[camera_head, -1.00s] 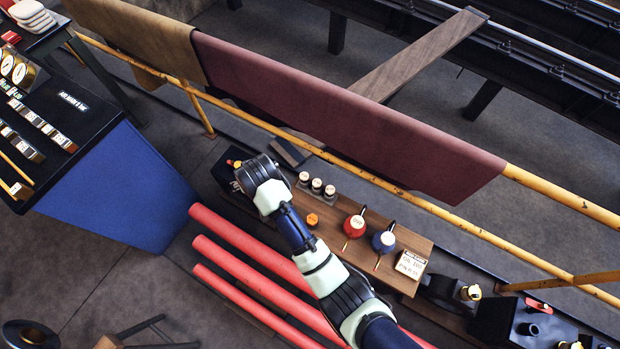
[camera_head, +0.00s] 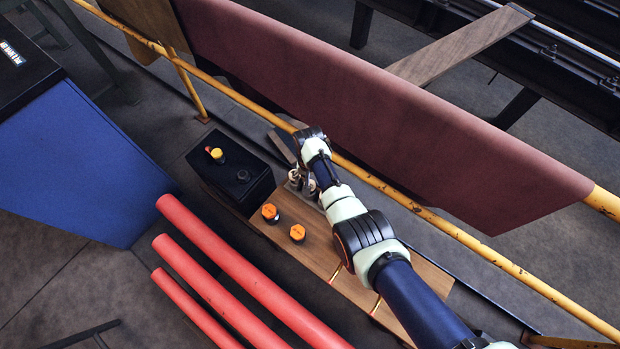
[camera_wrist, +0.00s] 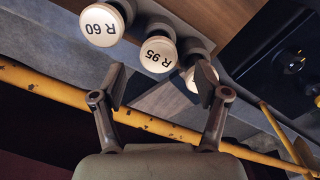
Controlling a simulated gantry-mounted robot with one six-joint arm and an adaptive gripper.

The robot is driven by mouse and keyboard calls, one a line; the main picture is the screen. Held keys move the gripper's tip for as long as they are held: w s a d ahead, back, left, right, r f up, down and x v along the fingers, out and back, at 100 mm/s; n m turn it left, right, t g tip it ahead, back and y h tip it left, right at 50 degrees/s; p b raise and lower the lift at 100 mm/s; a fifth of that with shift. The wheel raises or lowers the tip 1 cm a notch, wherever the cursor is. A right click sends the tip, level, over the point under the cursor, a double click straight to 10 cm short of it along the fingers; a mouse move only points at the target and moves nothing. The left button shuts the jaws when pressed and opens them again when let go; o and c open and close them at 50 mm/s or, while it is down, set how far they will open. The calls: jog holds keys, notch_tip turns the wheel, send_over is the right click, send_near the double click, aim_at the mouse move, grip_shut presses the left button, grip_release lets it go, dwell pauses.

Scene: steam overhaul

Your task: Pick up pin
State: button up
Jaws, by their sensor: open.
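Three round white-capped pieces, likely the pins, stand in a row in the wrist view. One reads R 60 (camera_wrist: 104,24), the middle one reads R 95 (camera_wrist: 158,54), and the third (camera_wrist: 190,79) is partly hidden by my right finger, its label unseen. My gripper (camera_wrist: 162,86) is open and empty, its fingers apart on the near side of the middle and third pieces. In the head view my gripper (camera_head: 303,183) is over the far edge of the wooden board (camera_head: 318,254), where my arm mostly hides the row.
Two orange-topped knobs (camera_head: 283,222) stand on the board. A black box (camera_head: 234,174) with a yellow-and-red button adjoins its left end. A yellow rail (camera_head: 270,112) with a maroon cloth (camera_head: 390,120) runs close behind. Red pipes (camera_head: 240,275) lie in front.

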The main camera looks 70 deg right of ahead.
aim_at(310, 184)
notch_tip(310, 184, down, 5)
jog(key=b, duration=0.4)
jog(key=shift+s+f, duration=0.15)
jog(key=shift+f, duration=0.05)
jog(key=shift+r, duration=0.2)
grip_shut()
jog(key=shift+r, duration=0.1)
notch_tip(310, 184, up, 20)
jog(key=p, duration=1.2)
